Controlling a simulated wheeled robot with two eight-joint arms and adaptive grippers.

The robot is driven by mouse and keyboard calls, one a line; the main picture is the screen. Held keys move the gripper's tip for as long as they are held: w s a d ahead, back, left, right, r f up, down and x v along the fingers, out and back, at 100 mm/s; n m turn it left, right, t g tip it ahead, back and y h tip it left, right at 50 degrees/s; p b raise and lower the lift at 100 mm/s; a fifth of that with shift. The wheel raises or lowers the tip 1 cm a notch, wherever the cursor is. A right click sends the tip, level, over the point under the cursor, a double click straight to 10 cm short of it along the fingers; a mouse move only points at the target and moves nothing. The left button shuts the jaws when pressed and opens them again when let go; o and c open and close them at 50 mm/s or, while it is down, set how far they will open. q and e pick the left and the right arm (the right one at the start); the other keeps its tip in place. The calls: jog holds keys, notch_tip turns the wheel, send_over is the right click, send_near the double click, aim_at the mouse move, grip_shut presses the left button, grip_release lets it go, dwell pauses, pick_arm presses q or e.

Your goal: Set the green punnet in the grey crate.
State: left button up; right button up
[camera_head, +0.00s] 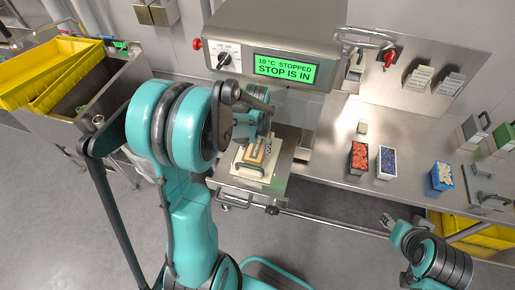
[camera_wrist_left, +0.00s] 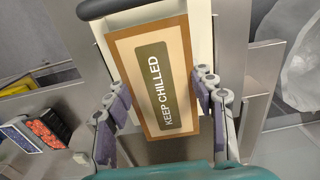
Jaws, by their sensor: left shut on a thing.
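I cannot pick out a green punnet for certain; a small green item (camera_head: 119,44) lies by the sink at the left, too small to tell. A grey box with a handle (camera_head: 474,131) stands at the right; I cannot tell whether it is the grey crate. My left gripper (camera_head: 262,138) is shut on a tan-edged box labelled KEEP CHILLED (camera_wrist_left: 150,75), in front of the machine. In the left wrist view its fingers (camera_wrist_left: 160,100) lie along both sides of the box. My right gripper (camera_head: 388,222) hangs in front of the counter; its jaws are too small to read.
Punnets with red (camera_head: 358,157), blue (camera_head: 386,161) and white (camera_head: 442,176) contents stand on the steel counter (camera_head: 325,155). A green box (camera_head: 502,138) stands at the right edge. Yellow crates (camera_head: 45,75) sit at the left.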

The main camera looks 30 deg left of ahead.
aim_at(256, 148)
pick_arm(q)
jog(key=shift+r+p, duration=1.1)
jog(key=shift+r, duration=0.4)
jog(key=shift+r+p, duration=1.15)
jog(key=shift+r, duration=0.4)
